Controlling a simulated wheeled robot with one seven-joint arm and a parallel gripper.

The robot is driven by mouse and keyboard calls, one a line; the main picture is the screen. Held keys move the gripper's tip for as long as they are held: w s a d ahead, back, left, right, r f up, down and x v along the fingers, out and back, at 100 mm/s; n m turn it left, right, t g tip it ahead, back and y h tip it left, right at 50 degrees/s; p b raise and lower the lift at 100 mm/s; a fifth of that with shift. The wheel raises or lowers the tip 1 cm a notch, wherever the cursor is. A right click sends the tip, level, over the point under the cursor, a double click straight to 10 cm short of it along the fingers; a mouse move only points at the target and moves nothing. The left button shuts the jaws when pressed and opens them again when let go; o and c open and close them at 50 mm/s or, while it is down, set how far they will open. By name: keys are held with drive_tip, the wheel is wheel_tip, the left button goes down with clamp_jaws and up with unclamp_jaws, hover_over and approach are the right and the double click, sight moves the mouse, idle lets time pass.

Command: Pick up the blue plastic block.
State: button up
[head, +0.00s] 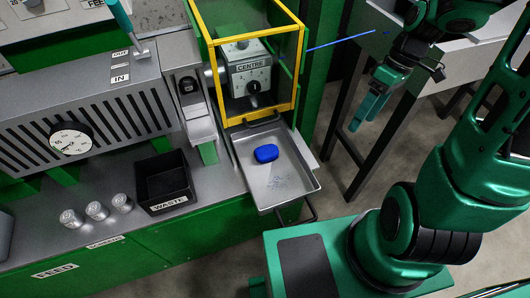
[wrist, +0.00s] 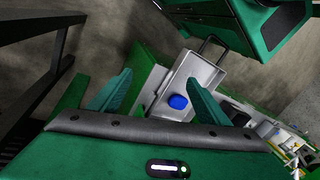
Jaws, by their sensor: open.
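The blue plastic block (head: 266,153) is a small rounded piece lying in a shallow metal tray (head: 297,190). In the wrist view the block (wrist: 178,102) shows in the tray (wrist: 184,72), between my two fingers and some way beyond them. My gripper (head: 367,108) is at the upper right in the head view, to the right of the tray and well apart from the block. In the wrist view my gripper (wrist: 158,88) has its fingers spread wide with nothing between them.
A yellow-framed guard (head: 296,62) stands behind the tray around a box marked CENTRE (head: 249,70). A black WASTE bin (head: 165,182) and several metal cylinders (head: 97,211) stand to the left. A grey table (head: 470,58) stands behind my arm. A thin blue line (head: 345,41) runs near the guard.

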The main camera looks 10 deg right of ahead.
drive_tip(key=w+a+f+n+g+y, duration=0.1)
drive_tip(key=w+a+f+n+y, duration=0.3)
drive_tip(key=w+a+f+n, duration=0.5)
drive_tip(key=n+y, duration=0.4)
approach(269, 149)
drive_tip(key=shift+s+d+f, duration=0.15)
drive_tip(key=shift+d, duration=0.2)
drive_tip(key=shift+s+d+f, duration=0.1)
drive_tip(key=shift+s+d, duration=0.05)
drive_tip(key=shift+d, duration=0.25)
drive_tip(key=shift+w+a+f+n+y, duration=0.15)
drive_tip(key=shift+a+f+n+y, duration=0.1)
drive_tip(key=shift+a+n+y, duration=0.2)
drive_tip(key=shift+x, duration=5.45)
drive_tip(key=shift+a+r, duration=0.1)
drive_tip(key=shift+r, duration=0.05)
drive_tip(key=c, duration=1.3)
